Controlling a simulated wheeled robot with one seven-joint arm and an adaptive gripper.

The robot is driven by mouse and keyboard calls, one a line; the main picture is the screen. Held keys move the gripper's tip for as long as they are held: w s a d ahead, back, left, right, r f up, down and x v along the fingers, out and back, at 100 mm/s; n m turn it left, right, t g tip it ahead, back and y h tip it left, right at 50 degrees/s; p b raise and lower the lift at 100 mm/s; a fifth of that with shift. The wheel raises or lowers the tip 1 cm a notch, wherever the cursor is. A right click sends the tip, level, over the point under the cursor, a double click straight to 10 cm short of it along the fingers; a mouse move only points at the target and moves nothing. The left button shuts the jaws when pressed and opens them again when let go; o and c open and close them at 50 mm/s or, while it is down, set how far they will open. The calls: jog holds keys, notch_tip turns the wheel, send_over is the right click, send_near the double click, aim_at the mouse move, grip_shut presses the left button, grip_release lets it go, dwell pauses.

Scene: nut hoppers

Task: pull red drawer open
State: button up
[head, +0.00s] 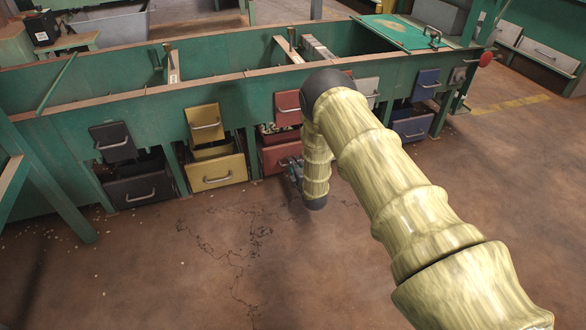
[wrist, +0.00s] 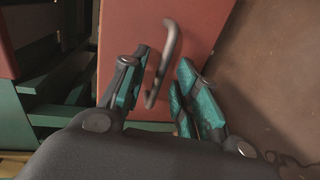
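The red drawer (head: 275,157) is the lower red front on the green hopper bench, partly hidden by my arm in the head view. Its red face (wrist: 200,22) fills the upper middle of the wrist view. A grey metal bar handle (wrist: 166,58) stands out from that face. My gripper (wrist: 163,62) is open, with one teal-padded finger on each side of the handle. A gap shows between the handle and the right finger; the left finger is very close to the handle, and I cannot tell if it touches. In the head view my gripper is mostly hidden behind my arm.
An upper red panel (head: 288,107) sits above the drawer. A yellow drawer (head: 216,174) and a black drawer (head: 139,189) are to the left, a blue drawer (head: 412,127) to the right. The brown floor (head: 240,265) in front is clear.

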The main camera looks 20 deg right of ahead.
jog(key=shift+w+f, duration=0.15)
jog(key=shift+w, duration=0.6)
grip_shut()
